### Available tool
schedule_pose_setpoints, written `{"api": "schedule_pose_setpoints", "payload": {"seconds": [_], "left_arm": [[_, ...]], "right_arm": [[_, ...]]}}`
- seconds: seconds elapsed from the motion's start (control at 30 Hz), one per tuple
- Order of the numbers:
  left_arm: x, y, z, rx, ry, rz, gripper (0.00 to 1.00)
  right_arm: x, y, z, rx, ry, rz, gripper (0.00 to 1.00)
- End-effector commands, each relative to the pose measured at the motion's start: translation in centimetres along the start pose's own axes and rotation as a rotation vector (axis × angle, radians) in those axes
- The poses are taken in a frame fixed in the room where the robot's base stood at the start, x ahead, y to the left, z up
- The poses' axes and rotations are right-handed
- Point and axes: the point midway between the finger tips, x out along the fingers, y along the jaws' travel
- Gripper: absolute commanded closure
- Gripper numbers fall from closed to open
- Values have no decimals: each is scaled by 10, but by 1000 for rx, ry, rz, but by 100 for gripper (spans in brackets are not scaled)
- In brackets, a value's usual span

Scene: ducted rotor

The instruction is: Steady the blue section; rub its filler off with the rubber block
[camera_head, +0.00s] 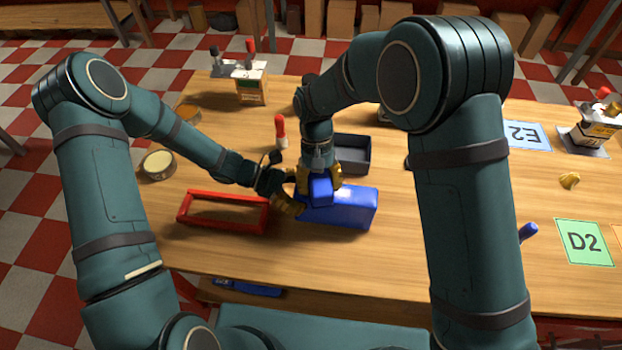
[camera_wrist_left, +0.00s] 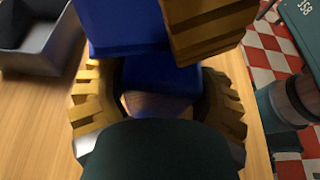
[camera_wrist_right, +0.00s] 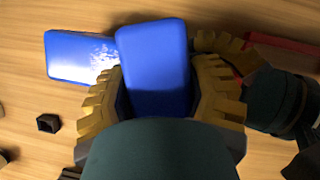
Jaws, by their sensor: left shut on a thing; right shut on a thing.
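The blue section (camera_head: 352,208) lies on the wooden table. My left gripper (camera_head: 292,201) is shut on its left end; in the left wrist view blue (camera_wrist_left: 160,78) shows between the fingers. My right gripper (camera_head: 320,178) points down from above, shut on a smaller blue block (camera_head: 321,191), which I take for the rubber block. In the right wrist view this block (camera_wrist_right: 155,60) overlaps the section (camera_wrist_right: 80,57), which bears a pale, speckled patch near the block. Whether block and section touch is hidden.
A red open frame (camera_head: 222,212) lies left of the section. A dark grey tray (camera_head: 352,152) stands just behind it. A red-capped bottle (camera_head: 281,130) and a round tin (camera_head: 158,165) stand further left.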

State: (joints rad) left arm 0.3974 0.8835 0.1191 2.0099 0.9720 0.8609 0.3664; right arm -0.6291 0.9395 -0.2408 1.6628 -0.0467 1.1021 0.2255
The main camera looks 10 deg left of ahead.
Motion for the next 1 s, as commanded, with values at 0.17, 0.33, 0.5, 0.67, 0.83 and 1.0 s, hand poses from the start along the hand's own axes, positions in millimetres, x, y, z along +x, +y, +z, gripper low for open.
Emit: {"api": "schedule_pose_setpoints", "payload": {"seconds": [0.17,0.33,0.5,0.67,0.83,1.0], "left_arm": [[0,0,1,1,-3,1,77],[-1,0,1,0,-3,1,77],[-1,0,1,0,-3,1,77],[-1,0,1,0,-3,1,77],[-1,0,1,0,-3,1,77],[-1,0,1,0,-3,1,77]], "right_arm": [[2,17,5,1,-1,2,80],[4,32,10,1,-2,2,80],[6,47,14,2,-1,2,80],[8,60,18,2,-1,1,80],[10,75,23,1,-1,2,80],[10,69,21,-2,-1,3,80]]}}
